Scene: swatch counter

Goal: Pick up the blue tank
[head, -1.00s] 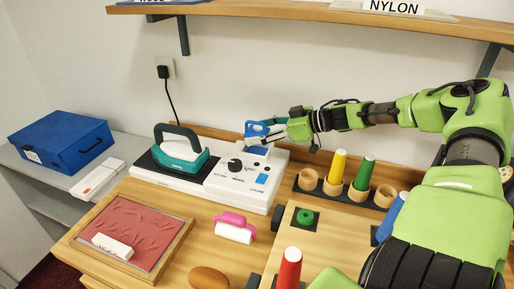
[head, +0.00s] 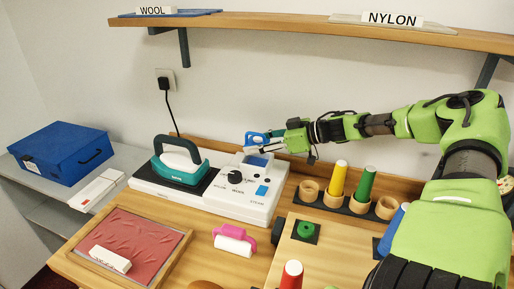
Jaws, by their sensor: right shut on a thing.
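The blue tank (head: 255,139) shows as a small blue shape at the back right of the white ironing station (head: 208,191). My right gripper (head: 272,137) comes in from the right and is shut on it. My left gripper is not in view.
A teal iron (head: 178,162) rests on the station's left side. Yellow (head: 338,178) and green (head: 365,182) cones stand in a holder behind right. A pink-handled roller (head: 235,240) lies in front. A shelf (head: 290,31) runs above; a red-padded tray (head: 130,241) is front left.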

